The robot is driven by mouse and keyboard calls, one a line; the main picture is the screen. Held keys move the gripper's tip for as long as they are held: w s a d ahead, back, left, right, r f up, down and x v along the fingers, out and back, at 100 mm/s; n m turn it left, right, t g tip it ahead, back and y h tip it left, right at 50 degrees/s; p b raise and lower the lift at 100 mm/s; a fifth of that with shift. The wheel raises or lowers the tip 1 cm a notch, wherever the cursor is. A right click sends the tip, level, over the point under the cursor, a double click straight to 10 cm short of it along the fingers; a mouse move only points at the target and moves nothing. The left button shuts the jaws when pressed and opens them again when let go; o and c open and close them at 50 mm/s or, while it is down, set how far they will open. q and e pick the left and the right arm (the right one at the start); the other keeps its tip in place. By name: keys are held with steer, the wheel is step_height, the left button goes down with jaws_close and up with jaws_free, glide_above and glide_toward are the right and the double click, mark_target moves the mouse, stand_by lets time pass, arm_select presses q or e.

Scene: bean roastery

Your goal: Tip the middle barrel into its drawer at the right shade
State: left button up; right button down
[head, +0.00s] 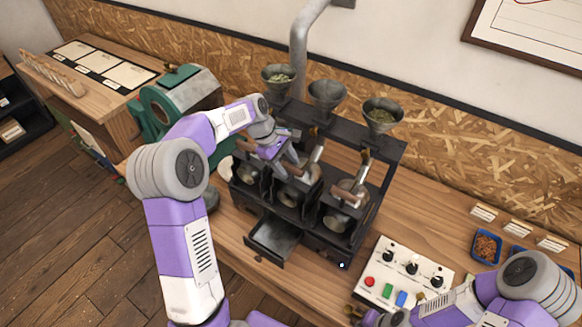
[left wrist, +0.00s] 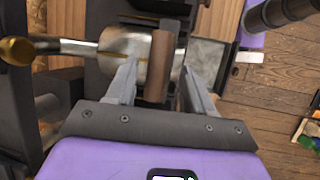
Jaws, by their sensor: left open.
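The black roaster has three metal barrels in a row; the middle barrel (head: 309,174) is partly hidden by my left gripper (head: 288,160). In the left wrist view, the open fingers of the left gripper (left wrist: 158,88) stand either side of a brown wooden handle (left wrist: 160,65) in front of the shiny barrel (left wrist: 125,47). I cannot tell whether they touch it. Below, one drawer (head: 274,240), apparently the middle one, is pulled out and looks empty. The beans' shade inside the barrel is hidden. My right gripper (head: 368,318) is low at the bottom edge, its fingers unclear.
Left funnel (head: 278,77) and right funnel (head: 382,115) hold greenish beans; the middle funnel (head: 326,94) looks empty. A control panel (head: 402,275) with knobs and coloured buttons stands right of the roaster. A blue tray (head: 487,246) of brown beans sits farther right. A green machine (head: 180,105) stands left.

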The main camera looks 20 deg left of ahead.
mark_target(299, 179)
arm_select(q)
steer(key=shift+x, duration=1.25)
steer(key=shift+w, duration=0.1)
jaws_close()
